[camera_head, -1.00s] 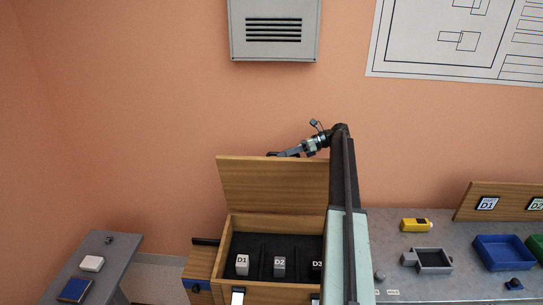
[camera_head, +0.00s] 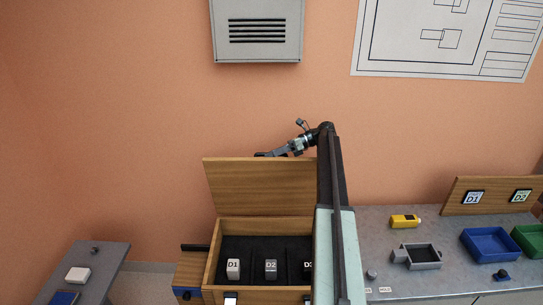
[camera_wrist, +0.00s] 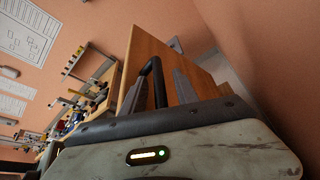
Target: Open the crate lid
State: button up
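The wooden crate (camera_head: 211,266) stands below and left of my arm in the head view. Its lid (camera_head: 262,186) is raised, standing nearly upright at the back and leaning slightly backward. My gripper (camera_head: 268,154) is at the lid's top edge, its tip partly hidden behind it. In the wrist view the lid shows as a wooden panel (camera_wrist: 158,52). There my two grey fingers (camera_wrist: 160,93) stand apart, with a black curved bar (camera_wrist: 156,78) between them. I cannot tell whether the fingers touch the lid.
Blocks D1 (camera_head: 233,269), D2 (camera_head: 271,269) and a partly hidden D3 (camera_head: 308,268) sit inside the crate. A bench at the right holds a yellow device (camera_head: 404,221), a grey tray (camera_head: 398,257) and a blue bin (camera_head: 466,238). A small grey table (camera_head: 107,258) stands left.

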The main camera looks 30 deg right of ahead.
jog(key=p+v, duration=0.2)
jog(key=v, duration=0.5)
jog(key=shift+s+d, duration=0.15)
jog(key=shift+d, duration=0.05)
